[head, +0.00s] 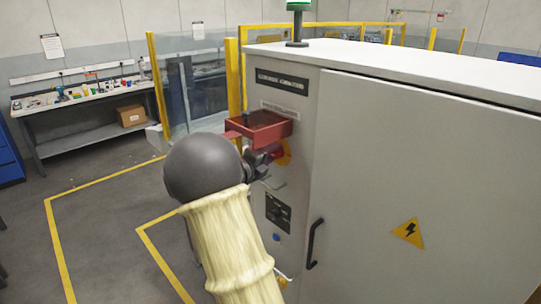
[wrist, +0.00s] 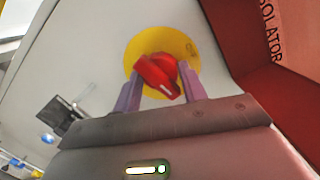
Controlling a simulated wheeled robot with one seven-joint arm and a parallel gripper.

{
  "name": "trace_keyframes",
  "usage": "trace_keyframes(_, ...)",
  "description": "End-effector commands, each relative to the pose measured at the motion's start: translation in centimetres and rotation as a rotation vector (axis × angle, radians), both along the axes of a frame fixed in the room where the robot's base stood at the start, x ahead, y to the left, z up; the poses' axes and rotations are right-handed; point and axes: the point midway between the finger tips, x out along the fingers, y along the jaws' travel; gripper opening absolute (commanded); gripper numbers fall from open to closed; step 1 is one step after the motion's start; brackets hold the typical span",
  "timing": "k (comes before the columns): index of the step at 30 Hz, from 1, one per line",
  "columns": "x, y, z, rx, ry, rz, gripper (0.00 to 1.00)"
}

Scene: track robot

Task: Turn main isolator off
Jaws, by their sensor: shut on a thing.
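The main isolator is a red rotary handle (wrist: 158,75) on a round yellow plate (wrist: 150,42), seen close in the wrist view. The handle stands at a slant in that view, with a white mark near its lower end. My gripper (wrist: 160,88) has its two fingers on either side of the handle and is shut on it. In the head view my gripper (head: 262,168) reaches the cabinet's narrow face, and the yellow plate (head: 284,152) shows partly behind it. My arm hides most of the handle there.
A red box-like guard (head: 262,128) juts out just above the isolator. The grey cabinet (head: 400,190) has a black door handle (head: 315,243) and a yellow warning triangle (head: 408,233). A workbench (head: 85,105) stands at the back left. The floor left of the cabinet is clear.

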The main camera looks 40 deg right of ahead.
Motion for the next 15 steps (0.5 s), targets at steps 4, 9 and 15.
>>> trace_keyframes(4,0.00,0.02,-0.02,-0.006,0.124,0.000,0.19)
trace_keyframes(9,0.04,0.02,0.09,-0.018,0.283,0.000,0.19)
trace_keyframes(15,0.02,-0.08,0.23,-0.032,0.474,-0.001,0.19)
